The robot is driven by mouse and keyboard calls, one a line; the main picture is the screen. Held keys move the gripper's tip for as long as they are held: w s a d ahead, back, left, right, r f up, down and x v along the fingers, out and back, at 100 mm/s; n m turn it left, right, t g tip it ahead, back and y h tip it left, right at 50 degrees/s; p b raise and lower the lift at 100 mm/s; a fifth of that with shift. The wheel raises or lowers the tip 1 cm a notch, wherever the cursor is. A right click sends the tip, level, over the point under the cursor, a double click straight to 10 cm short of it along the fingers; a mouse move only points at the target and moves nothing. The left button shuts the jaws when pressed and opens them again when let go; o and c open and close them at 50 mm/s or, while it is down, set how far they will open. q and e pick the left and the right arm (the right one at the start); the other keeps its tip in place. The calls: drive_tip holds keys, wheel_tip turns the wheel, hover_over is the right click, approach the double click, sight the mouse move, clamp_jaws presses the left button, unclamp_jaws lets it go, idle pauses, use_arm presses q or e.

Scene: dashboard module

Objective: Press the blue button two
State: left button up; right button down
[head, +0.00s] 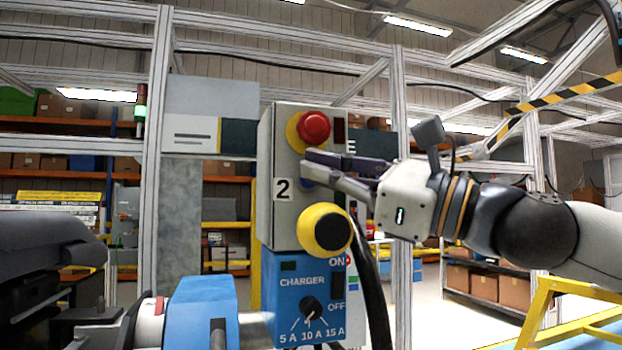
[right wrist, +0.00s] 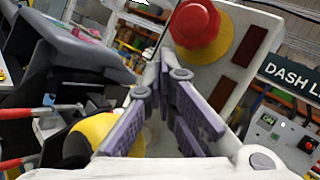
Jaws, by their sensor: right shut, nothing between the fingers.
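The grey control box (head: 290,225) stands upright in the middle of the head view, with a label "2" (head: 283,189) on its front. A small patch of the blue button (head: 307,184) shows beside the label, mostly hidden behind my right fingers. My right gripper (head: 308,163) comes in from the right, shut and empty, with its tips at the box front by the button. I cannot tell whether they touch it. In the right wrist view the gripper (right wrist: 167,75) points at the box face (right wrist: 245,22), and the blue button is hidden. My left gripper is not in view.
A red emergency button (head: 314,126) on a yellow ring sits just above my fingers. A black and yellow knob (head: 326,229) juts out just below. Under it is a blue charger panel (head: 290,290) with a dial. A thick black cable (head: 375,290) hangs at its right.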

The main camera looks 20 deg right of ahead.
drive_tip(key=shift+s+r, duration=0.1)
drive_tip(key=shift+s, duration=0.55)
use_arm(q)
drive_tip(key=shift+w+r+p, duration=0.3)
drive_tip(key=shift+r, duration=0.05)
use_arm(e)
drive_tip(key=shift+s, duration=0.15)
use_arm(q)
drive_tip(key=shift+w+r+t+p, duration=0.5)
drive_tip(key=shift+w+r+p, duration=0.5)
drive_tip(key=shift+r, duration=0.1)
use_arm(e)
drive_tip(key=s, duration=0.5)
drive_tip(key=shift+d, duration=0.15)
